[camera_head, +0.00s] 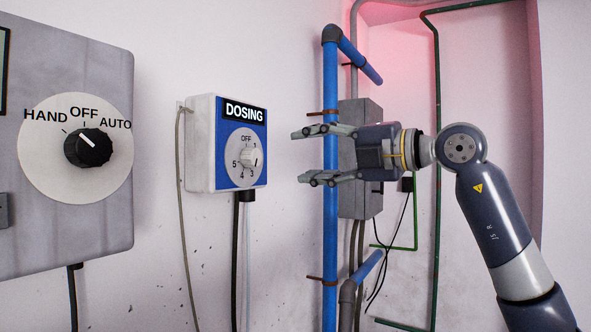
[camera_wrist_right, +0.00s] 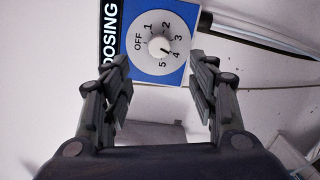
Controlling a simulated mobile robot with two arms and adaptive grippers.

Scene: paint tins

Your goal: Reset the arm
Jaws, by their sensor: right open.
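My right arm (camera_head: 495,215) comes in from the lower right. Its right gripper (camera_head: 308,156) is open and empty, its fingers pointing left toward the dosing box (camera_head: 202,140). The box has a blue face, a DOSING label and a white dial knob (camera_head: 251,158). The fingertips are apart from the knob, to its right in the head view. In the right wrist view the knob (camera_wrist_right: 159,46) shows ahead, between and beyond the open fingers (camera_wrist_right: 160,95), with its dark mark near 4. My left gripper is not in view.
A grey panel (camera_head: 60,225) with a black HAND/OFF/AUTO knob (camera_head: 88,148) is at the left. A blue vertical pipe (camera_head: 330,240) and a grey box (camera_head: 362,130) are behind the right gripper. Green pipes (camera_head: 436,120) run along the right wall. Cables hang below the boxes.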

